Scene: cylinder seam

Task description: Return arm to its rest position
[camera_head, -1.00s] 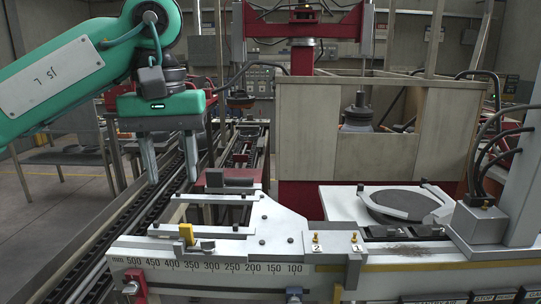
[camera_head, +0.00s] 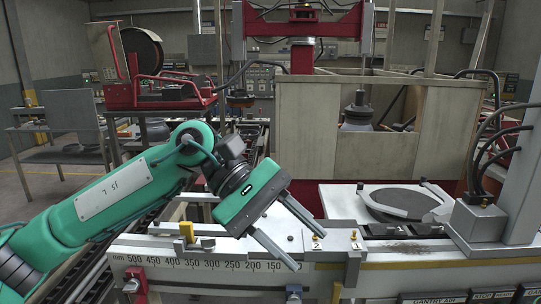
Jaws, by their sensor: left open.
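My left arm is green, marked "J5 L", and comes in from the lower left of the head view. My left gripper (camera_head: 309,248) is open, with its two grey fingers apart and pointing down to the right. I see nothing between the fingers. They hang in front of or over the white bench (camera_head: 383,272), near the numbered scale; I cannot tell whether they touch it. The forearm and gripper body hide part of the bench's white plate and the conveyor behind. My right gripper is not in view.
A yellow block (camera_head: 187,231) sits on the bench's left part. A dark round disc (camera_head: 400,203) lies on a white plate at right, beside a grey post with black cables. A beige panelled box (camera_head: 345,160) stands behind. A red machine (camera_head: 160,92) stands on a table at back left.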

